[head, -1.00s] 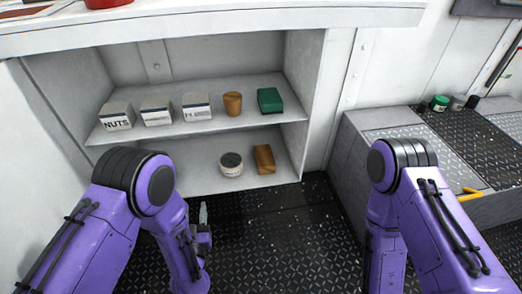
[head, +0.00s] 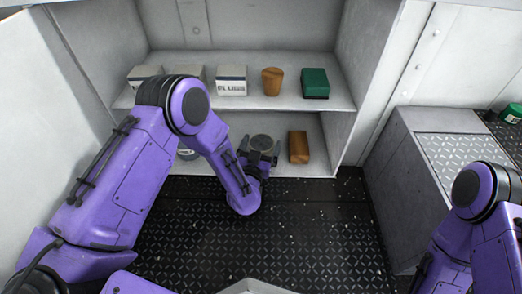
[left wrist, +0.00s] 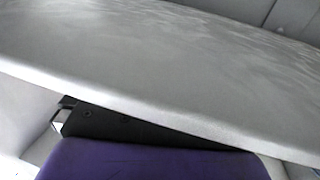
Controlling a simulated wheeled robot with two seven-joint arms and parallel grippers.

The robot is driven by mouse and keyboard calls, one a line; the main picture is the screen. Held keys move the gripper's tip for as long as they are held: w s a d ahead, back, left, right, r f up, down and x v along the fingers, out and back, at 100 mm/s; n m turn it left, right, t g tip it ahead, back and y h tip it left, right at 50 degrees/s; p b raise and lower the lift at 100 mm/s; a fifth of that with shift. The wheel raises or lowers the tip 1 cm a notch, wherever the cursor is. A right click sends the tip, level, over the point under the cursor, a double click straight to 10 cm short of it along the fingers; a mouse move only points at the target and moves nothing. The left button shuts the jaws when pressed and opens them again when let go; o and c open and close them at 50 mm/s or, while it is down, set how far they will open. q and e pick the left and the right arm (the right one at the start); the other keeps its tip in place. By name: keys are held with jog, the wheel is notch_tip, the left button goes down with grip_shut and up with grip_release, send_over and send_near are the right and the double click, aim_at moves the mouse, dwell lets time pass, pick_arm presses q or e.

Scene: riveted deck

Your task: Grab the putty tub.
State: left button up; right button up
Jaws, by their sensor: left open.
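A short round tub with a grey lid (head: 262,142), apparently the putty tub, stands on the lower shelf in the head view. Its label cannot be read. My left gripper (head: 259,158) is open at the front of this tub, with its dark fingers low and close to it. Whether they touch it I cannot tell. In the left wrist view a pale board fills most of the picture, and the fingertips and tub are hidden. My right arm shows at the lower right of the head view, its gripper out of frame.
A brown block (head: 298,147) stands just right of the tub. Another rounded item (head: 188,153) is mostly hidden behind my left arm. The upper shelf (head: 330,97) overhangs, holding boxes, a brown cup (head: 272,81) and a green box (head: 315,83). The deck in front is clear.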

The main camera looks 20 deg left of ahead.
pick_arm(q)
jog(key=shift+w, duration=0.35)
jog(key=shift+r, duration=0.1)
jog(key=c, duration=1)
